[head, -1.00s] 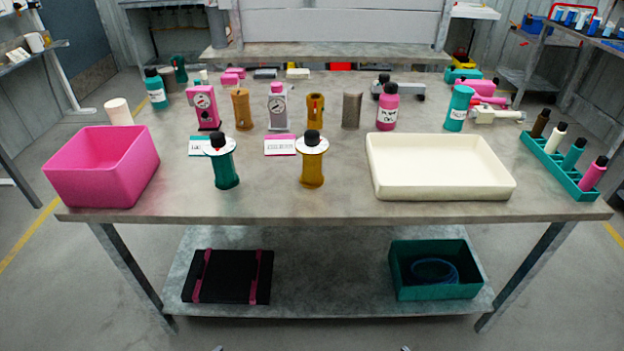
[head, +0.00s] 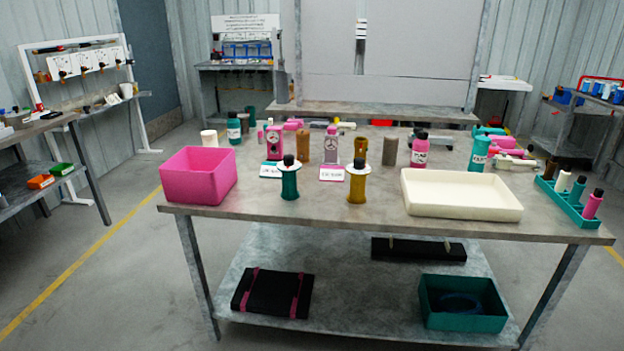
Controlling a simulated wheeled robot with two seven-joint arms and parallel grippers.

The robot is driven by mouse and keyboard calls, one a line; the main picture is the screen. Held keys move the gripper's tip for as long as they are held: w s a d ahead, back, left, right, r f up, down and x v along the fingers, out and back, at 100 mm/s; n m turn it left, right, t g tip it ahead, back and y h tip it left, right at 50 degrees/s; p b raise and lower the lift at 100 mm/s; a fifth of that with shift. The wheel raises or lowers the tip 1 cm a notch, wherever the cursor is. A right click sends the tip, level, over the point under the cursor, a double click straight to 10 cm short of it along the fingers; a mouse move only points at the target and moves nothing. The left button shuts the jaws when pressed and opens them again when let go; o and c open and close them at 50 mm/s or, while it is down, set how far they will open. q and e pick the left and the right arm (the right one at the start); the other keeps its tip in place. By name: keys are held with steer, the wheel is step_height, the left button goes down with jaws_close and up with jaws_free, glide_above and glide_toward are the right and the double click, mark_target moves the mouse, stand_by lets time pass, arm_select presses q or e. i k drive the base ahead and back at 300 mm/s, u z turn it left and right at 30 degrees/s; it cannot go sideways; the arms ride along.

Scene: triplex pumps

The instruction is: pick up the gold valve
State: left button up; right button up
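A gold valve-like piece (head: 356,188) with a white disc and a black knob stands upright near the middle of the table. A teal piece of the same form (head: 289,183) stands to its left. A second gold cylinder (head: 361,149) and a brownish-gold cylinder (head: 303,148) stand farther back; which of the gold pieces counts as the gold valve is not labelled legibly. Small label cards (head: 331,174) lie by the front pieces. Neither of my grippers is in view.
A pink bin (head: 198,176) stands at the table's left, a cream tray (head: 462,212) at the right, and a teal rack (head: 568,208) at the right edge. Bottles and pumps line the back. The lower shelf (head: 385,290) holds boxes. Floor is clear in front and left.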

mark_target(356, 196)
steer(key=u, duration=0.5)
steer(key=i, duration=0.85)
steer(key=z, duration=0.05)
